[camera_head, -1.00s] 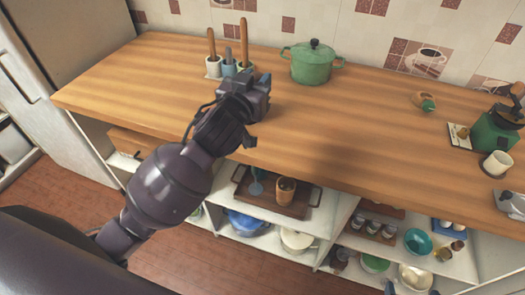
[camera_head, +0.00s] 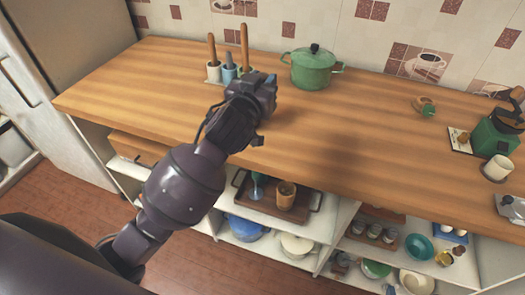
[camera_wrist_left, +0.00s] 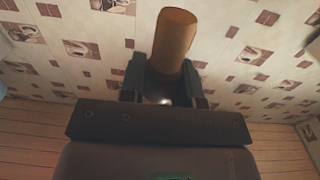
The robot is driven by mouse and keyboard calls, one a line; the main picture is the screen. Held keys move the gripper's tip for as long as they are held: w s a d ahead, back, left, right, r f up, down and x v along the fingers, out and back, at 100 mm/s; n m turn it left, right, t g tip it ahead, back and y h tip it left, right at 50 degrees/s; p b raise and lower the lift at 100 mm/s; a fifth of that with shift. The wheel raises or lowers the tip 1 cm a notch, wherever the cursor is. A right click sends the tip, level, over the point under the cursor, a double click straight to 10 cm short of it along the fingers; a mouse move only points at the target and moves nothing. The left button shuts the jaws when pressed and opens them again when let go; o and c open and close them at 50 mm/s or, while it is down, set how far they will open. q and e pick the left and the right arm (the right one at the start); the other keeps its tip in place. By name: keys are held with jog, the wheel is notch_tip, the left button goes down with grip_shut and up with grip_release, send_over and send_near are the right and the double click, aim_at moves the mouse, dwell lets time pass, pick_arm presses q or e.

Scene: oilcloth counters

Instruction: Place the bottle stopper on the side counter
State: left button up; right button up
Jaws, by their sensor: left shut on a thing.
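My left gripper (camera_head: 266,88) hangs over the wooden counter (camera_head: 330,125), in front of the green pot and the utensil holders. In the left wrist view its fingers (camera_wrist_left: 163,88) are shut on a tan, cork-like cylinder, which looks like the bottle stopper (camera_wrist_left: 175,40). It sticks out beyond the fingers, with a shiny spot near its gripped end. In the head view the gripper hides the stopper, and I cannot tell its height above the counter. My right gripper is in neither view.
A green lidded pot (camera_head: 312,68) and holders with wooden-handled utensils (camera_head: 228,72) stand at the back. A small green-and-brown item (camera_head: 425,107), a green grinder (camera_head: 495,133) and a white cup (camera_head: 497,168) are at the right. The counter's middle is clear.

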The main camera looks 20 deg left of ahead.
pick_arm(q)
jog(key=shift+f+b, duration=1.7)
jog(key=shift+f, duration=7.7)
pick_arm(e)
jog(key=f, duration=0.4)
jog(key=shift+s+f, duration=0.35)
pick_arm(q)
jog(key=shift+f, duration=0.25)
jog(key=o, duration=1)
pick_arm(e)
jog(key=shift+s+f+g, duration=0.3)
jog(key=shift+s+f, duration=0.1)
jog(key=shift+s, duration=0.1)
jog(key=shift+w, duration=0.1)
